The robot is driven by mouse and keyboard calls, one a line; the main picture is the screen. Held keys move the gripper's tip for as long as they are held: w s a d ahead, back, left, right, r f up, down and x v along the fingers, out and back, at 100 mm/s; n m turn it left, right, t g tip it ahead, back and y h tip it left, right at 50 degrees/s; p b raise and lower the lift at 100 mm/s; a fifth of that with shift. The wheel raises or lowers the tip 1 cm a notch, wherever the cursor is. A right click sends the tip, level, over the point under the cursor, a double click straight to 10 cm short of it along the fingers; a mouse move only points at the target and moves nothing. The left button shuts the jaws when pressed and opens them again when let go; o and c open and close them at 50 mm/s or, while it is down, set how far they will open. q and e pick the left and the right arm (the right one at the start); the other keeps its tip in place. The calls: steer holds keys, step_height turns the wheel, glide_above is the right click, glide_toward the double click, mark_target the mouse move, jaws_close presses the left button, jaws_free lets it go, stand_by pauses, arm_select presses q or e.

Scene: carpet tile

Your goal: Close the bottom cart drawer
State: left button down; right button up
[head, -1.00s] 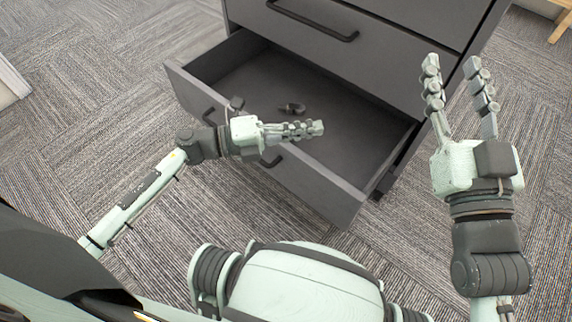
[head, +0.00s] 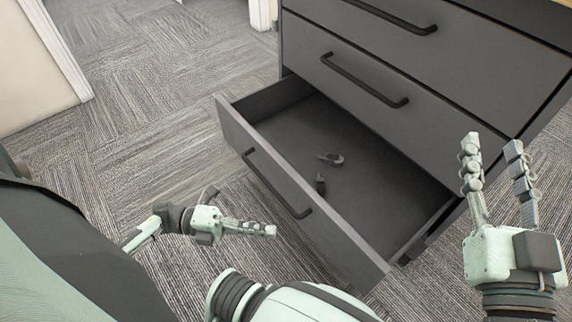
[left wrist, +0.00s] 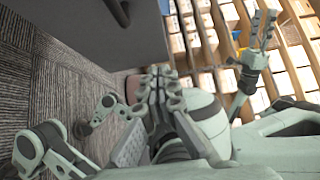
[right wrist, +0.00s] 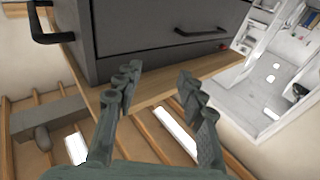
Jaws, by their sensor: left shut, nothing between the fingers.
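The bottom drawer (head: 308,214) of the dark grey cart (head: 440,95) is pulled open, with its black bar handle (head: 275,184) on the front panel. Two small dark objects (head: 329,158) lie inside on its floor. My left gripper (head: 272,231) is shut and empty, in front of the drawer panel and below the handle in the head view, apart from the handle as far as I can tell. It also shows in the left wrist view (left wrist: 165,85). My right gripper (head: 492,145) is open and empty, raised at the right of the cart; its spread fingers show in the right wrist view (right wrist: 155,88).
The drawers above the bottom one look shut, with black bar handles (head: 365,80). Carpet (head: 150,120) is clear to the left of the cart. A white wall edge (head: 45,50) stands at the far left. The right wrist view shows white shelving (right wrist: 270,75).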

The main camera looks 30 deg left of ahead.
arm_select(q)
glide_toward(335, 227)
steer(key=s+d, duration=0.1)
steer(key=d, duration=0.3)
steer(key=shift+w+d+r, duration=0.1)
steer(key=shift+w+d, duration=0.25)
steer(key=shift+w, duration=0.45)
steer(key=shift+w+d, duration=0.3)
steer(key=shift+w, duration=0.5)
arm_select(e)
steer(key=shift+f, duration=0.15)
